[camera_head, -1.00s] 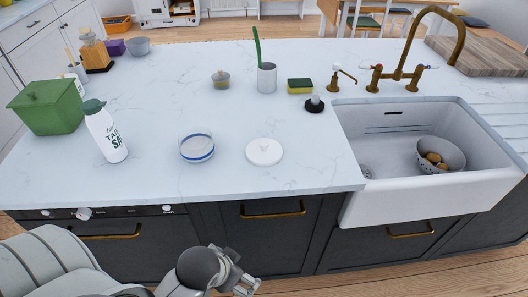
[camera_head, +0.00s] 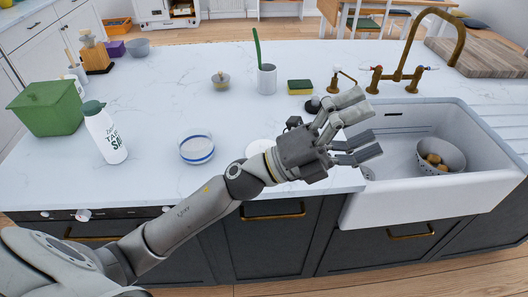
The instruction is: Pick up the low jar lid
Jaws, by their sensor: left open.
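The low jar lid (camera_head: 259,147) is a flat white disc on the marble counter, near its front edge. My left forearm and wrist cover most of it; only its upper left part shows. My left gripper (camera_head: 362,128) is open and empty. It is to the right of the lid, with its fingers pointing right near the sink's left edge. A low glass jar with a blue band (camera_head: 196,149) stands to the left of the lid. My right gripper does not show.
A white sink (camera_head: 400,190) holds a grey colander (camera_head: 442,156) with food in it. A sponge (camera_head: 300,87), a cup (camera_head: 266,78) and a brass faucet (camera_head: 407,70) stand behind. A white bottle (camera_head: 105,132) and a green bin (camera_head: 47,107) are left. The counter's middle is clear.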

